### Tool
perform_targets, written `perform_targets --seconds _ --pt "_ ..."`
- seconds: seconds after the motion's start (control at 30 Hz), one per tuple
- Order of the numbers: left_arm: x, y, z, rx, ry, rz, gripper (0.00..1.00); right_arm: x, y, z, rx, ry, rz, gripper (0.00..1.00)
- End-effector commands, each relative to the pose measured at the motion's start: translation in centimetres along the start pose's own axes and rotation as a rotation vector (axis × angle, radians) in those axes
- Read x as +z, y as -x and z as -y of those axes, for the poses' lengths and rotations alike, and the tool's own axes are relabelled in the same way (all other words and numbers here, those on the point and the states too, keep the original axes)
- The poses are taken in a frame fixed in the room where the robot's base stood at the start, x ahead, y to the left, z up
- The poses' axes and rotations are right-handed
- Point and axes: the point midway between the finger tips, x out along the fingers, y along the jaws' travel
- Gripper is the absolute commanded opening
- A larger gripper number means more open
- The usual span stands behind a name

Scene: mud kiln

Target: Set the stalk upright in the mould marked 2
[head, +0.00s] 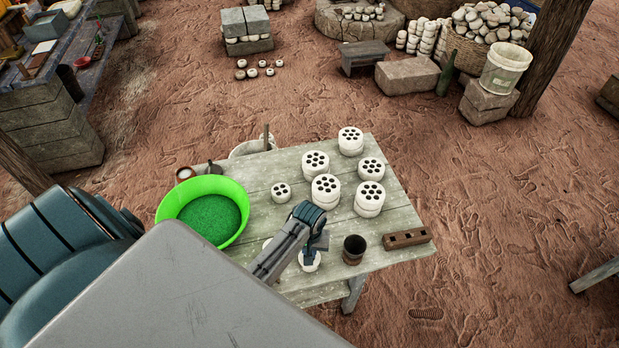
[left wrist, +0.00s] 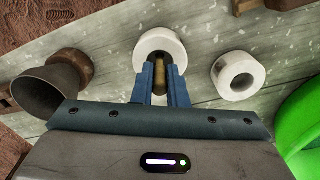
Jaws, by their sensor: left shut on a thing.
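My left gripper (head: 310,256) is low over the table's near side, above a round white mould (head: 309,266). In the left wrist view its two blue fingers (left wrist: 161,86) are shut on the stalk (left wrist: 161,76), a short brown-gold rod. The stalk's far end overlaps the opening of the white mould ring (left wrist: 173,38); I cannot tell whether it is inside or above it. A second white ring mould (left wrist: 238,76) lies to the right, apart; the arm mostly hides it in the head view. No number is readable on either mould. My right gripper is not in view.
A dark cup (head: 354,246) stands close right of the gripper, with a brown holed block (head: 405,238) beyond. Several white multi-hole cylinders (head: 325,186) stand behind. A green basin (head: 240,190) is at the table's left. Bare table (head: 395,205) shows at the right.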

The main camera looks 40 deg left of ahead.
Motion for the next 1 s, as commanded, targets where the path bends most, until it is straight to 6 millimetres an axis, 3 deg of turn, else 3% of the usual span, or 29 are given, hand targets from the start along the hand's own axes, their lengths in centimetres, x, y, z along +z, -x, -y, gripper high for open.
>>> perform_targets --seconds 0.7,0.73,0.83,1.0 --pt "0.01 -0.90 -0.01 0.000 0.000 0.001 0.02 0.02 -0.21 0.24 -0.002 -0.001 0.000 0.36" --pt "0.00 -0.88 -0.01 0.000 0.000 0.000 0.17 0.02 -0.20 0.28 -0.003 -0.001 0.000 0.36" --pt "0.00 -0.87 -0.01 0.000 0.000 0.000 0.36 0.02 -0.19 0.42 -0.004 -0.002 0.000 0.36" --pt "0.00 -0.86 -0.01 0.000 0.000 0.000 0.38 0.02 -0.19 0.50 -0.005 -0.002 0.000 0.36"
